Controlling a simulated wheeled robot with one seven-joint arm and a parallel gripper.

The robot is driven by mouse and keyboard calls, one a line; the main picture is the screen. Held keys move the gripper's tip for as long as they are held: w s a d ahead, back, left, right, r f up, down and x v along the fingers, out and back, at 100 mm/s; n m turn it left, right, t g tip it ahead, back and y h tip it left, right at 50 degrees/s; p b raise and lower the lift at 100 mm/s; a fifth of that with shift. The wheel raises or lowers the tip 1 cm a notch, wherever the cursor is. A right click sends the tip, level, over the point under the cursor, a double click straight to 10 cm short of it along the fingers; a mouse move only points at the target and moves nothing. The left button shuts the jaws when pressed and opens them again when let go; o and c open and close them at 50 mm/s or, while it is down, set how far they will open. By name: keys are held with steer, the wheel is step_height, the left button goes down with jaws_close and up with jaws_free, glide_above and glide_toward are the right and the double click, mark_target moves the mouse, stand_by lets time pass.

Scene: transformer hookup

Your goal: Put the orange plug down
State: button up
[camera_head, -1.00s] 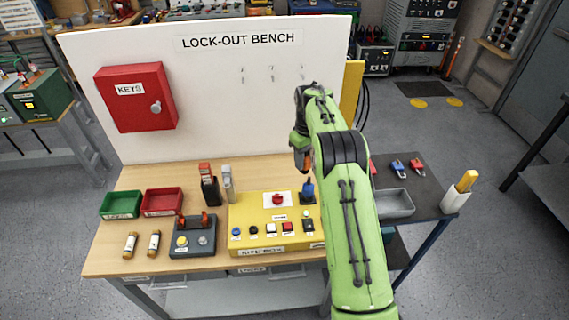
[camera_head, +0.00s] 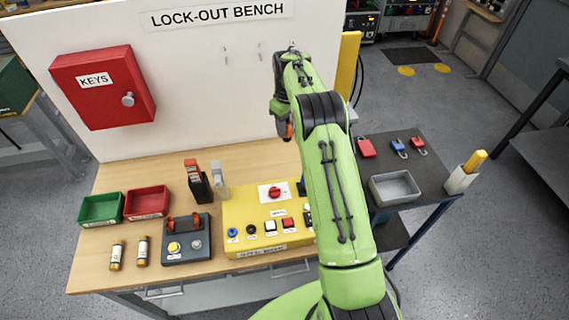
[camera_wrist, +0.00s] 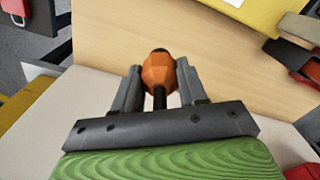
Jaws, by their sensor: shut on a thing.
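The orange plug (camera_wrist: 159,73) is between the two fingers of my gripper (camera_wrist: 160,88) in the wrist view. It is a faceted orange body with a dark tip and a dark stem. The fingers are shut on it. In the head view the orange plug (camera_head: 289,130) shows as a small orange patch beside my gripper (camera_head: 285,122), in front of the white board and above the back of the wooden bench (camera_head: 250,160). The plug is held in the air; my arm hides part of the view around it.
A yellow button box (camera_head: 240,212) stands on the bench, with a dark control box (camera_head: 187,255), green tray (camera_head: 101,208) and red tray (camera_head: 147,202) to its left. A grey tray (camera_head: 395,187) and several padlocks (camera_head: 399,147) are on the dark side table. The bench's back middle is clear.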

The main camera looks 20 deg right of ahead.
mark_target(287, 137)
steer(key=f+b, duration=0.1)
steer(key=f, duration=0.1)
steer(key=f+b, duration=0.2)
steer(key=f, duration=0.1)
steer(key=shift+w, duration=0.2)
step_height(287, 137, down, 10)
steer(key=shift+f, duration=0.1)
steer(key=shift+f+b, duration=0.1)
steer(key=shift+b, duration=0.25)
steer(key=o, duration=1.2)
